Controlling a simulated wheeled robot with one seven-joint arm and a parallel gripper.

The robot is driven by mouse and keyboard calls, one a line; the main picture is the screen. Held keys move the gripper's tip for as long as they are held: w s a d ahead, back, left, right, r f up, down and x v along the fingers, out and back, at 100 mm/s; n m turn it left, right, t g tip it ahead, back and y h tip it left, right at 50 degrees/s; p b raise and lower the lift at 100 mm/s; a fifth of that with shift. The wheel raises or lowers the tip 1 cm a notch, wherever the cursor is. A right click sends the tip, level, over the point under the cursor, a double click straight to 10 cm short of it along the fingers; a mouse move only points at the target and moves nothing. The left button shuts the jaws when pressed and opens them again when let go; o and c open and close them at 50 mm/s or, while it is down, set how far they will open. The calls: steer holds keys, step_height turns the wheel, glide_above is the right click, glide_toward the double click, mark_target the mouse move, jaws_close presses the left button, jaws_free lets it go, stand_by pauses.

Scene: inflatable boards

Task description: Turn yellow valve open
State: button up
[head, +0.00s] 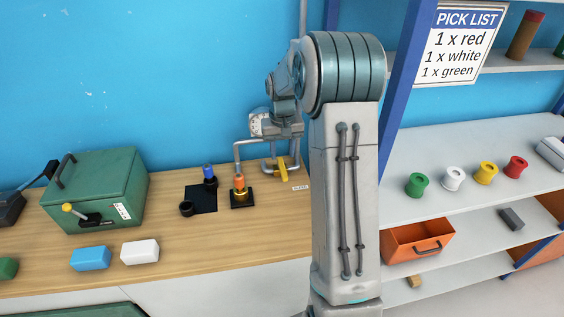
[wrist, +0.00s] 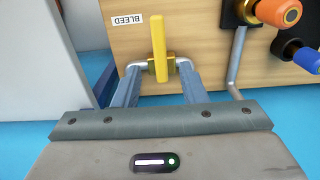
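The yellow valve handle (head: 282,164) is on a grey pipe at the back of the wooden bench. In the wrist view the yellow handle (wrist: 158,46) stands as an upright bar, crosswise to the short pipe run, beside a "BLEED" label (wrist: 122,22). My gripper (wrist: 160,74) is open, with its two blue-grey fingers apart to the left and right of the handle's lower end. I see no contact with the handle; depth is hard to judge. In the head view my arm covers part of this area and the fingertips are unclear.
An orange-topped fitting (head: 239,188) and a blue-topped one (head: 209,175) stand left of the valve. A green box (head: 98,190), a blue block (head: 90,258) and a white block (head: 140,252) are further left. Shelves (head: 440,210) with coloured spools stand right.

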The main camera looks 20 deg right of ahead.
mark_target(283, 167)
steer(key=shift+f, duration=2.75)
jaws_close()
